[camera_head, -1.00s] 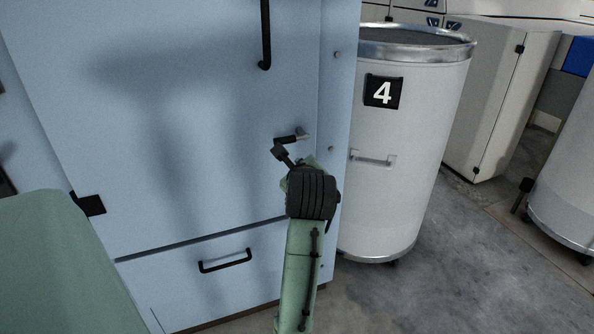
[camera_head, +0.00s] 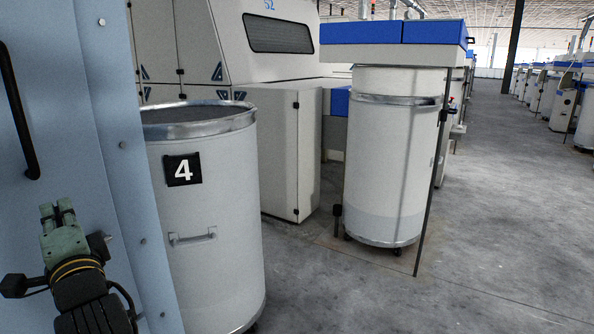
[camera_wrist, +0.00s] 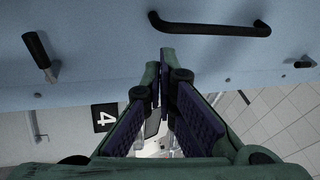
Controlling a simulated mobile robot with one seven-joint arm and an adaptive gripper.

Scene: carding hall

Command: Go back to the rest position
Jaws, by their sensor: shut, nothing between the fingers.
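My gripper (camera_head: 58,213) is at the lower left of the head view, in front of the light blue cabinet (camera_head: 75,100). Its green fingers point up and are close together. In the wrist view my gripper (camera_wrist: 166,62) shows dark ribbed pads converging at the tips, with nothing held. The cabinet face (camera_wrist: 110,40) fills the upper part of that view. It carries a black bar handle (camera_wrist: 210,25) and a small lever with a black grip (camera_wrist: 38,55). Whether the fingers touch the cabinet is unclear.
A white can marked 4 (camera_head: 225,255) stands right beside the cabinet. A pale machine (camera_head: 285,150) is behind it. Another tall can (camera_head: 385,180) stands under a blue-topped unit with a thin dark post (camera_head: 433,180). The grey floor (camera_head: 500,230) to the right is open.

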